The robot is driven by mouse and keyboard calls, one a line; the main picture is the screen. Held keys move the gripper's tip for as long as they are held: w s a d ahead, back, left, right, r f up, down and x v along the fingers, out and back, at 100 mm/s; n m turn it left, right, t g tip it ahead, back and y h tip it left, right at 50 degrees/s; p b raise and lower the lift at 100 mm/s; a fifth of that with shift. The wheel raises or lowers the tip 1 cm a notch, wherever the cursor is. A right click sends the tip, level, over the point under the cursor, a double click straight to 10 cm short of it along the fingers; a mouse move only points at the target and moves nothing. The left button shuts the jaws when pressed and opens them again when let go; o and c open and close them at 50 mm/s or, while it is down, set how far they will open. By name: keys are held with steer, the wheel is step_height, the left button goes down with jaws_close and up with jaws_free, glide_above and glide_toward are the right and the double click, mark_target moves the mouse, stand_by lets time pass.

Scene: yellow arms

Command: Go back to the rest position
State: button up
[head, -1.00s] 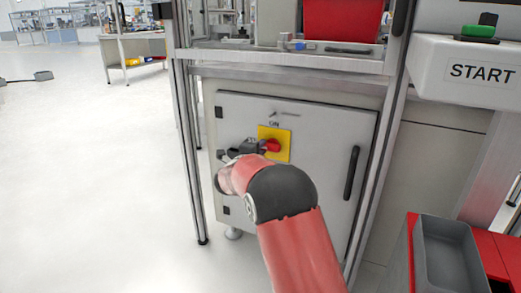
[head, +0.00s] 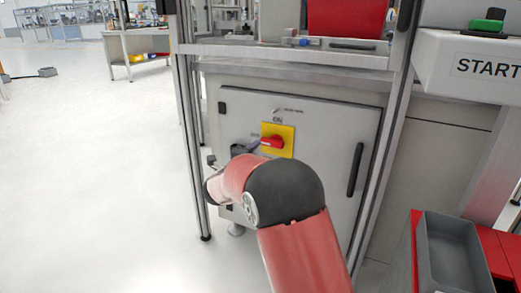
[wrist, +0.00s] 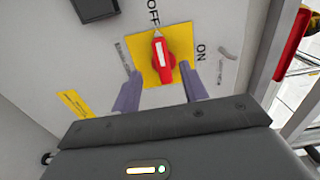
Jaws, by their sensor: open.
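A red rotary switch (head: 272,142) sits on a yellow plate (head: 287,133) on the grey cabinet door. In the wrist view the red knob (wrist: 164,62) has its white-striped handle pointing towards the OFF label, with the ON label to its right. My gripper (wrist: 160,90) is open and empty; its two fingers stand apart, just short of the knob, with the knob beyond the tips. In the head view my gripper (head: 244,149) is a dark shape just left of the switch, partly hidden by my red arm.
The cabinet door (head: 330,150) has a black handle (head: 355,170) at right. An aluminium post (head: 190,140) stands close to my arm. A grey bin (head: 452,255) and a START button box (head: 470,65) are at right. Open floor (head: 90,180) lies left.

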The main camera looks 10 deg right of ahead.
steer(key=shift+s+a, duration=0.35)
steer(key=shift+s, duration=0.25)
steer(key=s+a+r+n+y+p, duration=0.1)
steer(key=s+r+n+y+p, duration=0.3)
steer(key=s+r+n+y, duration=0.85)
steer(key=s+d+f+n+g+p, duration=0.1)
steer(key=s+d+f+n+g, duration=0.1)
steer(key=s, duration=0.8)
steer(key=s+d+f+n+g+h+p, duration=0.1)
steer(key=s+d+f+n+g, duration=0.1)
steer(key=s+n, duration=0.4)
steer(key=s+d+f+n+g+h+p, duration=0.1)
steer(key=s+d+f+n+g, duration=0.2)
steer(key=s, duration=1.2)
steer(key=shift+d+n+g, duration=0.45)
steer(key=shift+n+g, duration=0.1)
steer(key=shift+g, duration=0.65)
steer(key=shift+h, duration=0.25)
